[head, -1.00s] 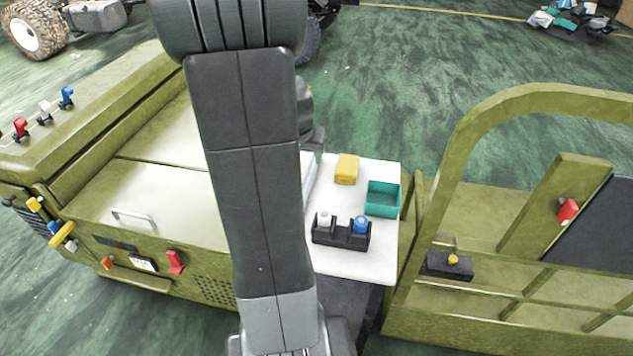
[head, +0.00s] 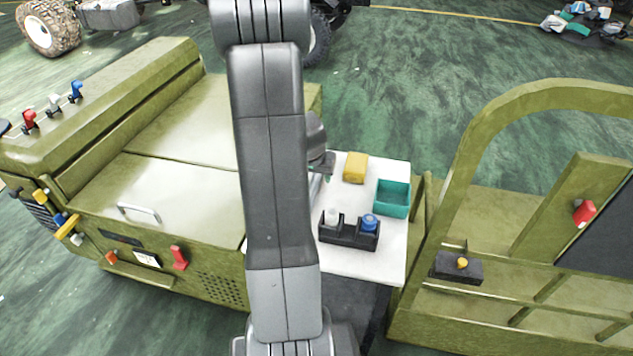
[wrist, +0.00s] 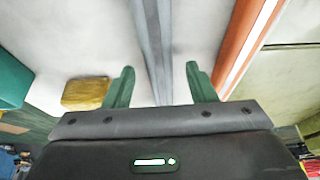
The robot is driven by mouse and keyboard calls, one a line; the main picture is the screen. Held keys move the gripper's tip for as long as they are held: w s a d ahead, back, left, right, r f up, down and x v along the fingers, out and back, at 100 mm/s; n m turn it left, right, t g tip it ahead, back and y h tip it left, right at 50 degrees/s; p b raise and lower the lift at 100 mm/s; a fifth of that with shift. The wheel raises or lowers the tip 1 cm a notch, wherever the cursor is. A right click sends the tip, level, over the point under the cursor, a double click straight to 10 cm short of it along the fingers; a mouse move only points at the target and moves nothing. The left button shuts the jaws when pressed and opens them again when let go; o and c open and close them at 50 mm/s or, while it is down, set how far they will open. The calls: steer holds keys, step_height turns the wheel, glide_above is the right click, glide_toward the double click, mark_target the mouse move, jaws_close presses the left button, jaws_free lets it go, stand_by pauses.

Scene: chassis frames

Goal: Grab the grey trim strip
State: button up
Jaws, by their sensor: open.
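The grey trim strip (wrist: 150,35) is long and narrow and lies on the white table top. In the wrist view it runs from the top edge down between my gripper's two green fingers. My gripper (wrist: 160,72) is open, with the strip between the fingers and a gap visible on both sides. I cannot tell the height of the fingers above the table. In the head view my arm hides most of the strip, and only the edge of my gripper (head: 324,165) shows.
An orange strip (wrist: 247,38) lies right of the grey one in the wrist view. A yellow block (head: 355,167), a teal tray (head: 393,211) and a black holder with white and blue pieces (head: 348,239) stand on the white table top (head: 372,268). An olive vehicle body (head: 185,195) is left.

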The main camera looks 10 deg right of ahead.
steer(key=shift+f, duration=0.15)
jaws_close()
